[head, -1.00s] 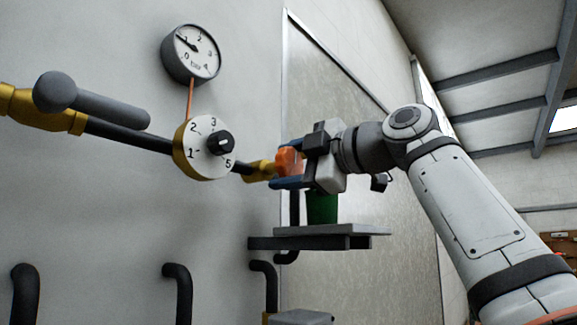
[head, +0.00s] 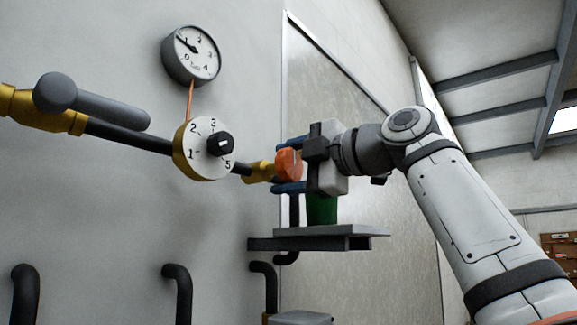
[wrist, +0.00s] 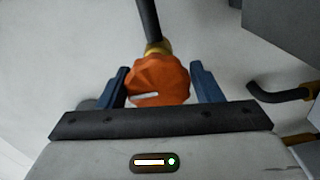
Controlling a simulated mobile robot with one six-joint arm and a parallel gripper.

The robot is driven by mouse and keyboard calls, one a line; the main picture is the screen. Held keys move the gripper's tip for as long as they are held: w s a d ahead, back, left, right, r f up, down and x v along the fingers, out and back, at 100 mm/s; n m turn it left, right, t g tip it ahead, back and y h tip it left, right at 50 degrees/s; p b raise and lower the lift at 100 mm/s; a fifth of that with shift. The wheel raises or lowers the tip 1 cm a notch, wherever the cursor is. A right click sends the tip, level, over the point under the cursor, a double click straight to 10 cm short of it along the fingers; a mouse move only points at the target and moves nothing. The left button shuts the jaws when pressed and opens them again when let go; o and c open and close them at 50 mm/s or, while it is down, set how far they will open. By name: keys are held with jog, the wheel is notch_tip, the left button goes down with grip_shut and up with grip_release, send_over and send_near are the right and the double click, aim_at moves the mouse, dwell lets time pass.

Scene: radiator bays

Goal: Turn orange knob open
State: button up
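The orange knob (head: 289,165) sits at the right end of the yellow fitting on the wall pipe. In the wrist view the orange knob (wrist: 158,82) faces me, with a short white mark on its lower left. My gripper (head: 289,165) is around it, one blue finger above and one below in the head view. In the wrist view my gripper (wrist: 160,84) has its fingers on the left and right of the knob. The fingers are wide apart; a narrow gap shows on the right side, and contact on the left cannot be told.
A numbered white dial (head: 205,150) with a black hub and a pressure gauge (head: 192,54) are on the wall to the left. A grey lever (head: 95,100) is further left. A grey shelf (head: 315,238) with a green object (head: 321,210) is just below my gripper.

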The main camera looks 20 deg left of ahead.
jog(key=o, duration=0.3)
jog(key=shift+o, duration=0.2)
jog(key=b+v, duration=0.2)
jog(key=v, duration=0.5)
jog(key=shift+s+d, duration=0.2)
jog(key=shift+d, duration=0.2)
